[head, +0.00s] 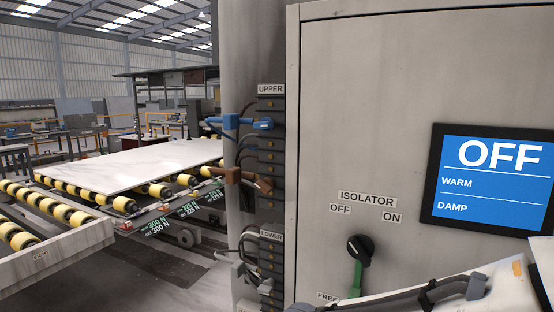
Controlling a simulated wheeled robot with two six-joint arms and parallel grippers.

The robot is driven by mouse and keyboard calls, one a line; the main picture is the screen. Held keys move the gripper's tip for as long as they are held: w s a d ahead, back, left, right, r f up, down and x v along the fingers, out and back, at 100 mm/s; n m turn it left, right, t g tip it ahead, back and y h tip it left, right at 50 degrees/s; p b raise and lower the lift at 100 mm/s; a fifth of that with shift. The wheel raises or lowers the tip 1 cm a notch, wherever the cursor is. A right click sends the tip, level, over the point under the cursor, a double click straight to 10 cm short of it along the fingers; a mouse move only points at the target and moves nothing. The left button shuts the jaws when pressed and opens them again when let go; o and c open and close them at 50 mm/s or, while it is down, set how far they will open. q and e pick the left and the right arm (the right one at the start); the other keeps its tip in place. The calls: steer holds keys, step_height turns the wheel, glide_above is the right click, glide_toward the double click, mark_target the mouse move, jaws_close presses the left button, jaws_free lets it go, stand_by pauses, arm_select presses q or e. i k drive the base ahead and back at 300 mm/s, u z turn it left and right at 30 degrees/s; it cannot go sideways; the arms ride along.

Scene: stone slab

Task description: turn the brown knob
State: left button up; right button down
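No clearly brown rotary knob shows. A black round knob (360,249) with a green part hanging below it is on the grey cabinet, under the ISOLATOR label (367,197) with OFF at left and ON at right. A brown plug-like piece (248,181) sticks out from the dark connector strip (271,150) left of the cabinet; I cannot tell whether it turns. My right arm crosses the lower right corner, below and right of the black knob. Neither gripper's fingers can be made out.
A screen (494,180) on the cabinet (390,80) reads OFF, WARM, DAMP. A blue plug (245,122) sits above the brown piece, and grey pieces sit below near LOWER. At left, a pale slab (140,162) lies on yellow rollers (60,207).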

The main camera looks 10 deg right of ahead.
mark_target(265, 185)
steer(key=z, duration=1.85)
steer(key=k, duration=0.8)
steer(key=u, duration=1.3)
steer(key=i, duration=0.5)
steer(key=z, duration=0.05)
